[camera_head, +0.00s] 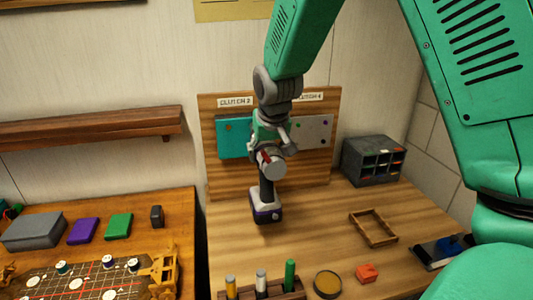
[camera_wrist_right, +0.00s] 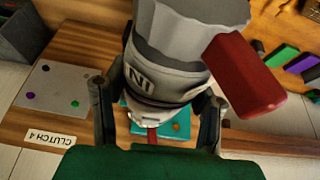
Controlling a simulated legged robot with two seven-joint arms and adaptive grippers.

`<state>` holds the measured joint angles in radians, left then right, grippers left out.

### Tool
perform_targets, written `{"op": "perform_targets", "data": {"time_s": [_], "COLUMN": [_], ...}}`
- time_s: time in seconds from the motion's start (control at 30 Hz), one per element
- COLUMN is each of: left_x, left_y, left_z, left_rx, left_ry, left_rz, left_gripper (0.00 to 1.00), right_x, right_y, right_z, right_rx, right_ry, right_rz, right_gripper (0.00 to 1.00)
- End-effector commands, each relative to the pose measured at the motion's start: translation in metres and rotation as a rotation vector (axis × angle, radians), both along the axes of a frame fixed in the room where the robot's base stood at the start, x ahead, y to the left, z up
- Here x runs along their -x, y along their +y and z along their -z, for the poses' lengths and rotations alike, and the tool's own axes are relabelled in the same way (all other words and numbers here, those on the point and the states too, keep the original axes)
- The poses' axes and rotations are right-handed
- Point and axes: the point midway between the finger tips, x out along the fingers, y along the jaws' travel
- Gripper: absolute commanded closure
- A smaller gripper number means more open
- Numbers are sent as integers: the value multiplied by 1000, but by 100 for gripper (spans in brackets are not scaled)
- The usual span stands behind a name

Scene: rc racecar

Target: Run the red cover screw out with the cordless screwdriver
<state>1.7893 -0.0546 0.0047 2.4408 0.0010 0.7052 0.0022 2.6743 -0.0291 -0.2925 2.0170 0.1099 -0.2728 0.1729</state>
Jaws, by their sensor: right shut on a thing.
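My right gripper (camera_head: 270,132) is shut on the cordless screwdriver (camera_head: 266,192), held in front of the board between two panels. The tool's dark handle hangs down to a white and purple battery. In the right wrist view the fingers (camera_wrist_right: 155,108) sit on either side of the tool's grey body (camera_wrist_right: 180,60), and a dark red part sticks out to the right. My left gripper is not in view.
The wooden board carries the teal panel (camera_head: 232,146) and a grey panel (camera_head: 312,132) with coloured screws. A drawer box (camera_head: 373,160), an empty wooden tray (camera_head: 357,238), a round tin (camera_head: 327,284) and a red block (camera_head: 367,272) stand on the bench. A second table stands left.

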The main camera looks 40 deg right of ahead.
Motion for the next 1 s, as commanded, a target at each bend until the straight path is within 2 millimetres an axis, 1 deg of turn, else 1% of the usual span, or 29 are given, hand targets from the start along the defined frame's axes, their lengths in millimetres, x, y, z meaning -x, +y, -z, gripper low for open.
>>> {"op": "perform_targets", "data": {"time_s": [1.0], "left_x": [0], "left_y": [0], "left_z": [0], "left_rx": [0], "left_ry": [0], "left_rz": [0], "left_gripper": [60], "right_x": [-9], "right_y": [-5], "right_z": [-2], "right_rx": [2], "right_ry": [-5], "right_rz": [0], "right_gripper": [100]}}
